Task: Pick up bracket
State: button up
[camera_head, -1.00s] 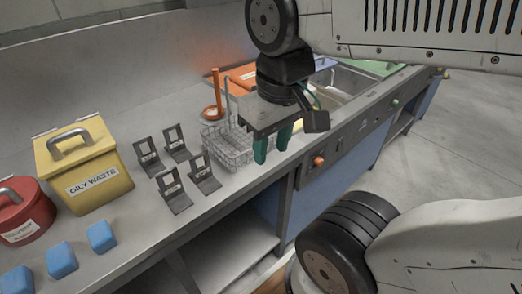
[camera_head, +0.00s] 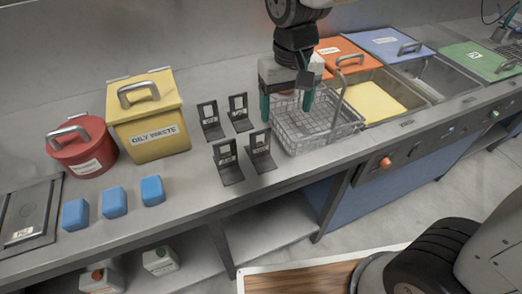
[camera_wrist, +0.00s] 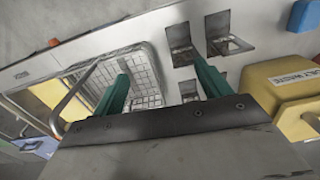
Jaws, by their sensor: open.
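My gripper (camera_head: 287,104) has green fingers, spread open and empty, above the wire basket (camera_head: 318,128), to the right of the brackets.
A yellow oily waste bin (camera_head: 150,118), a red lidded pot (camera_head: 84,150) and blue blocks (camera_head: 115,202) stand to the left. Sinks and coloured lids, including an orange lid (camera_head: 345,58), lie to the right. Bare counter (camera_head: 195,195) lies in front of the bin.

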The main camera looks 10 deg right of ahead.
send_over(260, 131)
notch_tip(260, 131, down, 4)
jog(key=r, duration=0.1)
jog(key=shift+n, duration=0.3)
notch_tip(260, 131, down, 8)
jog(key=shift+f, duration=0.2)
jog(key=c, duration=1.5)
jog(key=shift+r, duration=0.1)
grip_shut()
jog(key=shift+r, duration=0.1)
